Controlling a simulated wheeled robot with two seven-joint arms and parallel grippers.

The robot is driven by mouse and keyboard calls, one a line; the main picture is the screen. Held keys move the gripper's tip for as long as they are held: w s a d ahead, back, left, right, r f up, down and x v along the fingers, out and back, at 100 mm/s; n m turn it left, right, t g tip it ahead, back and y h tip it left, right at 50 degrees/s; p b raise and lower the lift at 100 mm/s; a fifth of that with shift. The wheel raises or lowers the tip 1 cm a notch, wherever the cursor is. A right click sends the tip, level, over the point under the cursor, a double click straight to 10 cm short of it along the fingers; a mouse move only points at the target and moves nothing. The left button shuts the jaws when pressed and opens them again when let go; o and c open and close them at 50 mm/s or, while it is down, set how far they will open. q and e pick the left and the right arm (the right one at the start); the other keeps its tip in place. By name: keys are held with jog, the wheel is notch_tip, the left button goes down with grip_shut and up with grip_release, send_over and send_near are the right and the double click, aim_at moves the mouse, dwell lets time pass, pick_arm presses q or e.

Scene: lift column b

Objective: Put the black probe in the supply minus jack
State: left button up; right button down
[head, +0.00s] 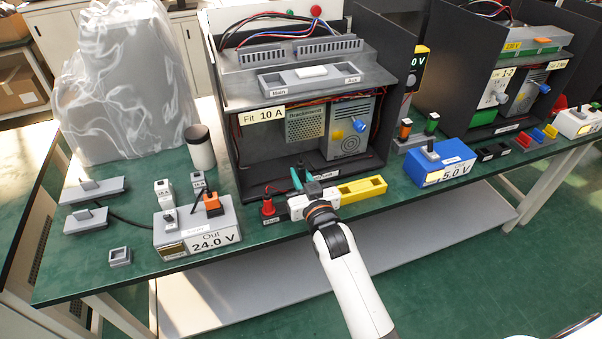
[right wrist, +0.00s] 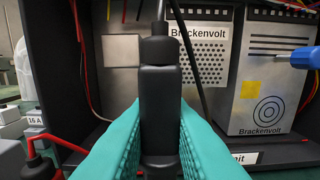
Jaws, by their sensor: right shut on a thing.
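My right gripper (head: 297,178) has its teal fingers shut on the black probe, in front of the open cabinet's lower front edge. In the right wrist view the black probe (right wrist: 160,105) stands upright between the teal fingers (right wrist: 160,140), with a dark cable or stem rising from its top. A red probe (head: 268,208) stands left of the gripper. I cannot make out the minus jack. My left gripper is not in view.
The dark cabinet (head: 240,150) has side walls and a "Fit 10 A" label. A yellow tray (head: 376,185) lies right of the gripper. A grey 24.0 V box (head: 235,222) stands left, a blue 5.0 V box (head: 440,172) right. Red cables hang inside the cabinet.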

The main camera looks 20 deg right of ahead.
jog(key=shift+f+b, duration=0.9)
jog(key=shift+f, duration=0.8)
jog(key=shift+r, duration=0.1)
jog(key=shift+p, duration=0.75)
jog(key=shift+f+b, duration=1.45)
jog(key=shift+f, duration=0.8)
jog(key=c, duration=1.3)
grip_release()
jog(key=shift+o, duration=0.2)
jog(key=shift+s, duration=0.1)
jog(key=s, duration=1.2)
jog(key=shift+d, duration=0.2)
